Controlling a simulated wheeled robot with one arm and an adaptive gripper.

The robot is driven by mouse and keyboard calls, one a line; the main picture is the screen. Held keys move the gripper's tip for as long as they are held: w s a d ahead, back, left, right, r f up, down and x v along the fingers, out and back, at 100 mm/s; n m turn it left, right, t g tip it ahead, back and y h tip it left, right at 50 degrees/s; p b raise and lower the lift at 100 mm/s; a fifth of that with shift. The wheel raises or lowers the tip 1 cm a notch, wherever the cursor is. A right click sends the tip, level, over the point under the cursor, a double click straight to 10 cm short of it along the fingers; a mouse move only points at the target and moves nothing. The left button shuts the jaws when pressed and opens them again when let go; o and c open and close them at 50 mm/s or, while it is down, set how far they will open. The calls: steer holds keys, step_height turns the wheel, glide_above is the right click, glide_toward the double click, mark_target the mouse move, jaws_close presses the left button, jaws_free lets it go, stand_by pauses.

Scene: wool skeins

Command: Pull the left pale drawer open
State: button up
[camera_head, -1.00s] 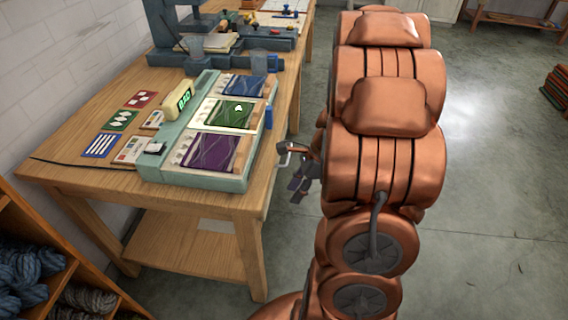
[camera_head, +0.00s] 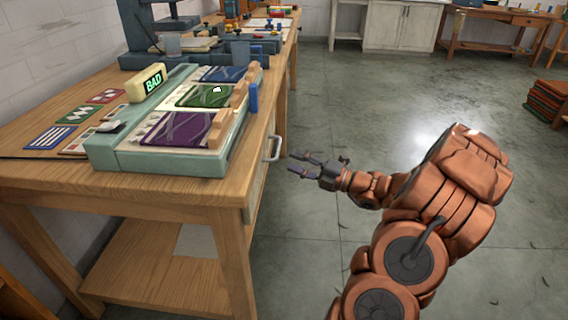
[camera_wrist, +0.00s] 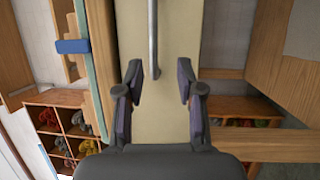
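The pale drawer front (camera_head: 256,184) is set in the right side of the wooden workbench, under its top, and looks flush. Its metal bar handle (camera_head: 272,149) stands out from it. My gripper (camera_head: 293,164) is open and empty, just right of the handle and a little lower in the head view, with a gap between them. In the wrist view, the pale front (camera_wrist: 180,30) fills the middle. The handle (camera_wrist: 153,35) runs down from the top edge and ends near the level of my open fingertips (camera_wrist: 158,70). Neither finger visibly touches it.
On the workbench (camera_head: 50,185) lie a teal board (camera_head: 105,158) with woven swatches, a "BAD" display (camera_head: 153,82) and patterned cards (camera_head: 48,138). A blue peg (camera_head: 253,98) stands at the board's right edge. The grey floor right of the bench is clear around my arm.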

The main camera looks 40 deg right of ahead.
mark_target(278, 147)
steer(key=shift+m+t+h, duration=0.3)
steer(key=shift+m+t, duration=0.3)
steer(key=shift+w+d+b+x, duration=0.15)
steer(key=shift+b+x, duration=0.35)
steer(key=shift+x, duration=0.7)
steer(key=shift+w+d+b+x, duration=0.1)
steer(key=shift+d+b+x, duration=0.35)
steer(key=shift+x, duration=0.75)
steer(key=shift+w+d+b+x, duration=0.1)
steer(key=shift+b+x, duration=0.5)
steer(key=shift+x, duration=0.6)
steer(key=shift+s+r, duration=0.1)
steer(key=shift+r, duration=0.05)
jaws_close()
